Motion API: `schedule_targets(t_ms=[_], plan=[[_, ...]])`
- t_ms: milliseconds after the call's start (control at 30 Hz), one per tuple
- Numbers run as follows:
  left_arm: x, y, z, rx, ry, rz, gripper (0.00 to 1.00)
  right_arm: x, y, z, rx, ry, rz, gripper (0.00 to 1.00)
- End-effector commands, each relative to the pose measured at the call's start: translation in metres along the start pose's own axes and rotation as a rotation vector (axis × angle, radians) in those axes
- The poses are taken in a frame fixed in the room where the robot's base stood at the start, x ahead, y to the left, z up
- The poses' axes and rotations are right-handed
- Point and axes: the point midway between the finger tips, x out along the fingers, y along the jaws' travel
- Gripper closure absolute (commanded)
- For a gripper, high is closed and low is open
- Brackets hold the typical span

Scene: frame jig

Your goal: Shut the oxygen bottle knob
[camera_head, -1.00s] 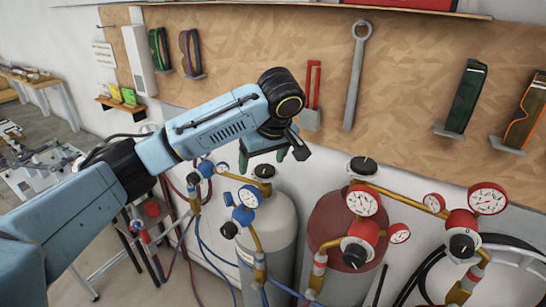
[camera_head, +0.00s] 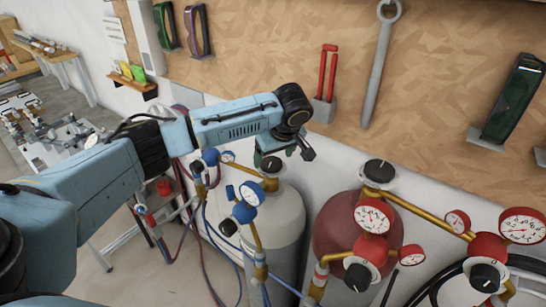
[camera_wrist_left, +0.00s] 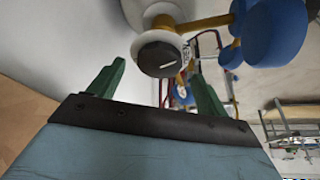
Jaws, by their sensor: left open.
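The oxygen bottle (camera_head: 284,220) is the pale grey cylinder with blue regulator parts, standing upright by the wall. Its dark round knob (camera_head: 270,164) sits on top of the valve, just below my left gripper (camera_head: 281,155) in the head view. In the left wrist view the knob (camera_wrist_left: 160,57) shows a white line on its face. My left gripper is open, with its green fingers apart; the knob appears just beyond and between the fingertips, with no contact visible. My right gripper is not in view.
A red bottle (camera_head: 335,225) with red gauges (camera_head: 374,215) stands to the right. A blue regulator (camera_head: 244,207) projects from the front of the oxygen bottle. A wooden tool board (camera_head: 440,80) with hanging tools is behind. Hoses hang around the bottles.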

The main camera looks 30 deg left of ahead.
Motion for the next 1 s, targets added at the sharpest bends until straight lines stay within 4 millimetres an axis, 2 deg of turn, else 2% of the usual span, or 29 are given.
schedule_targets(t_ms=[33,133,300,533,867,1000], plan=[[0.006,0.0,0.0,0.0,0.0,-0.003,0.23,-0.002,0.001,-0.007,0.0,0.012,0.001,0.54],[0.016,0.0,0.0,0.0,0.0,-0.001,0.23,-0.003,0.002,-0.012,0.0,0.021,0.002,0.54],[0.024,0.0,0.0,0.001,0.0,0.0,0.23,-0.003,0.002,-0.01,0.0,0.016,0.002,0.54],[0.024,0.0,0.0,0.001,0.0,0.001,0.23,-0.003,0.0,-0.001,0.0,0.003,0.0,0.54],[0.024,0.0,0.0,0.001,0.0,0.0,0.66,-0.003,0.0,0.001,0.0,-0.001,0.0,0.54],[0.024,0.0,0.0,0.004,0.0,0.002,0.67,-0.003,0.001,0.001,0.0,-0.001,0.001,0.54]])
